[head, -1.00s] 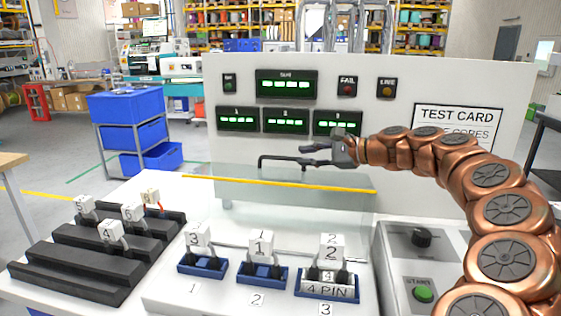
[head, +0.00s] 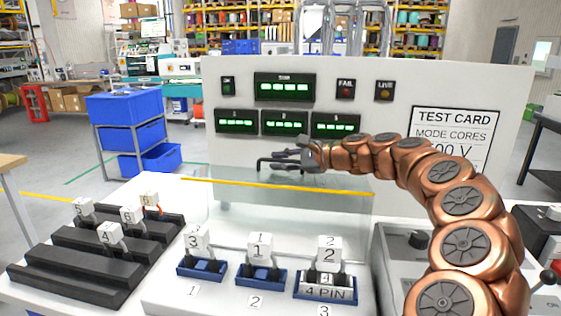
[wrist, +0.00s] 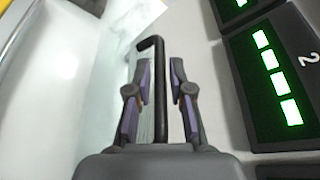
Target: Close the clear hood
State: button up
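The clear hood (head: 285,205) stands raised behind the connector sockets, with a yellow strip (head: 280,187) along its edge. Its black bar handle (head: 263,164) sticks up above the strip in the head view. In the wrist view, the bent handle (wrist: 160,85) runs between the two fingers of my gripper (wrist: 160,90), with a gap showing on each side. My gripper (head: 282,158) is open at the handle in the head view, where the fingers partly overlap it.
Blue sockets (head: 262,274) with numbered white plugs stand in front of the hood. A white panel with green displays (head: 285,122) rises close behind my gripper.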

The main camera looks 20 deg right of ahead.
grip_shut()
jog(key=shift+s, duration=0.1)
dwell(0.3)
